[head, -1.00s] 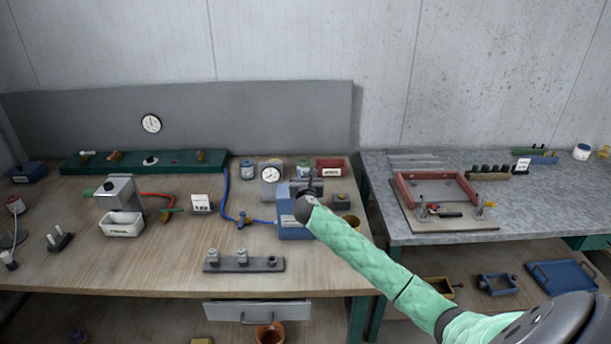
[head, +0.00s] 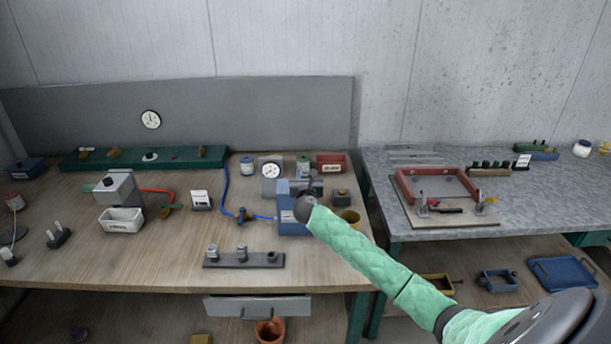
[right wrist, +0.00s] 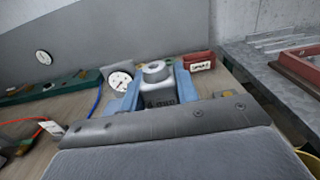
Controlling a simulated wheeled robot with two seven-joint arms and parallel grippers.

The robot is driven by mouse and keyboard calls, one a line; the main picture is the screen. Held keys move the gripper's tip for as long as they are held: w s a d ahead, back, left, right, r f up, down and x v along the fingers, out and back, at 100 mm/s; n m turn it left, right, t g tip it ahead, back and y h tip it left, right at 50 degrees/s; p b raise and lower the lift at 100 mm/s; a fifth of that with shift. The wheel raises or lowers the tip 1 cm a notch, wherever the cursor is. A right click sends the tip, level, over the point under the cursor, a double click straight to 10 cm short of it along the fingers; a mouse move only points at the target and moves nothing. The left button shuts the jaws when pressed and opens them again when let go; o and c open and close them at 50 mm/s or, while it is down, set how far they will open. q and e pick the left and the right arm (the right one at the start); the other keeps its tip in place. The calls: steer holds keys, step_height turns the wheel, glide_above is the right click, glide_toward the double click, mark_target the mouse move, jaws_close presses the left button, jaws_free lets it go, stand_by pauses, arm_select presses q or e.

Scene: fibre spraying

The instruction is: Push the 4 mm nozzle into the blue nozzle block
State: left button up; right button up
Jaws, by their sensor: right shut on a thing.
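The blue nozzle block (head: 291,222) stands near the right end of the wooden bench. My right gripper (head: 312,190) is at its upper right side and hides part of it. In the right wrist view a grey nozzle (right wrist: 158,92) with a round top and a partly readable label sits just beyond the gripper's dark body. Blue walls of the block (right wrist: 183,82) show on both sides of it. My right gripper is shut on the nozzle; its fingertips are mostly hidden. I cannot tell how deep the nozzle sits. My left gripper is not in view.
A dark nozzle rack (head: 243,263) with grey nozzles lies in front of the block. A dial gauge (head: 270,171) and a red bin (head: 331,162) stand behind it. A blue hose (head: 226,190) runs left.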

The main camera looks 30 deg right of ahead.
steer(key=o, duration=1.1)
steer(key=shift+s+a+f+b, duration=0.2)
steer(key=shift+s+b, duration=0.15)
steer(key=shift+b+v, duration=0.65)
steer(key=shift+v, duration=0.6)
arm_select(q)
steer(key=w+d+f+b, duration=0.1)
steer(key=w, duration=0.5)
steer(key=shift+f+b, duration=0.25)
steer(key=shift+b, duration=0.1)
arm_select(e)
steer(key=shift+v, duration=2.3)
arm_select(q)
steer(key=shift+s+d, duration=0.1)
arm_select(e)
steer(key=shift+r, duration=0.15)
